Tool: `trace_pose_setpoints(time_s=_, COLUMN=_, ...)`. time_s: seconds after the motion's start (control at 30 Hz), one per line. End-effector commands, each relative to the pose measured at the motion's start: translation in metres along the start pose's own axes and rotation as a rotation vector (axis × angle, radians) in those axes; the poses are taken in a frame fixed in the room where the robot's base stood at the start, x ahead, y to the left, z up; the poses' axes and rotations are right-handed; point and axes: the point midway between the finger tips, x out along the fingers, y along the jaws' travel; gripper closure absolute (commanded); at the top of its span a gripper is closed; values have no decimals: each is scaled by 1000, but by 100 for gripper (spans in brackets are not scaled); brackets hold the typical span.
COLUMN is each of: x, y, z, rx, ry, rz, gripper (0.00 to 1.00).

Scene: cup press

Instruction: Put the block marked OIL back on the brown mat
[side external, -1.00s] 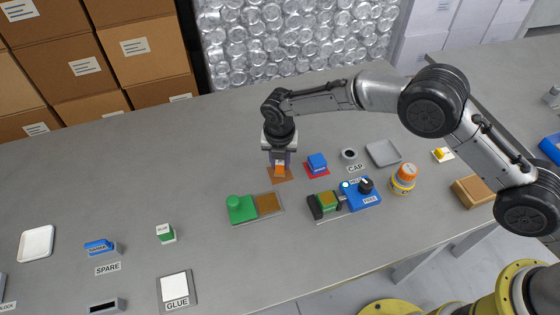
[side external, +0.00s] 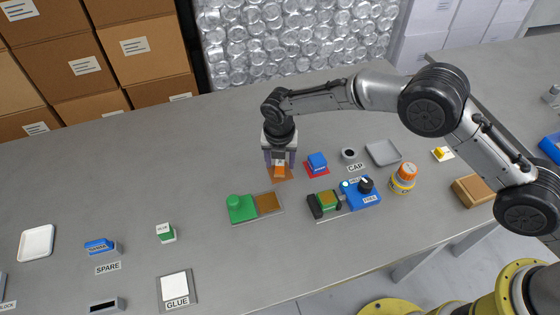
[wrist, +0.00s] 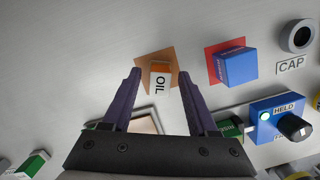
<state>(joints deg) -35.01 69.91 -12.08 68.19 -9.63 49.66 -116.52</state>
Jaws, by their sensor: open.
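The OIL block (wrist: 160,80), orange and white, stands on the brown mat (wrist: 146,66) in the wrist view. In the side view the orange block (side external: 280,169) is also on the brown mat (side external: 273,178), under my gripper. My gripper (side external: 279,163) is open, with its fingers on either side of the block. In the wrist view the two purple fingers (wrist: 157,75) are spread apart, with visible gaps between them and the block.
A blue block (side external: 317,161) on a red mat stands just right. A green press-like fixture (side external: 241,208) with a brown pad is in front. A blue box with a black knob (side external: 361,192) is to the right.

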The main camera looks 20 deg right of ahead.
Motion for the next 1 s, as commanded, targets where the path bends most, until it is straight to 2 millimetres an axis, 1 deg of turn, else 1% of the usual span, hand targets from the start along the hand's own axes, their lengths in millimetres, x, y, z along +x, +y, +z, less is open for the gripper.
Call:
trace_pose_setpoints(time_s=0.17, x=-31, y=1, z=0, rx=0, ry=-2, rz=4, gripper=41)
trace_pose_setpoints(time_s=0.4, x=-80, y=1, z=0, rx=0, ry=-2, rz=3, gripper=41)
trace_pose_setpoints(time_s=0.5, x=-96, y=1, z=0, rx=-1, ry=-1, rz=2, gripper=41)
trace_pose_setpoints(time_s=0.6, x=-108, y=1, z=0, rx=-1, ry=-1, rz=2, gripper=41)
trace_pose_setpoints(time_s=0.7, x=-114, y=1, z=0, rx=-1, ry=0, rz=0, gripper=41)
trace_pose_setpoints(time_s=1.0, x=-118, y=0, z=0, rx=1, ry=0, rz=0, gripper=41)
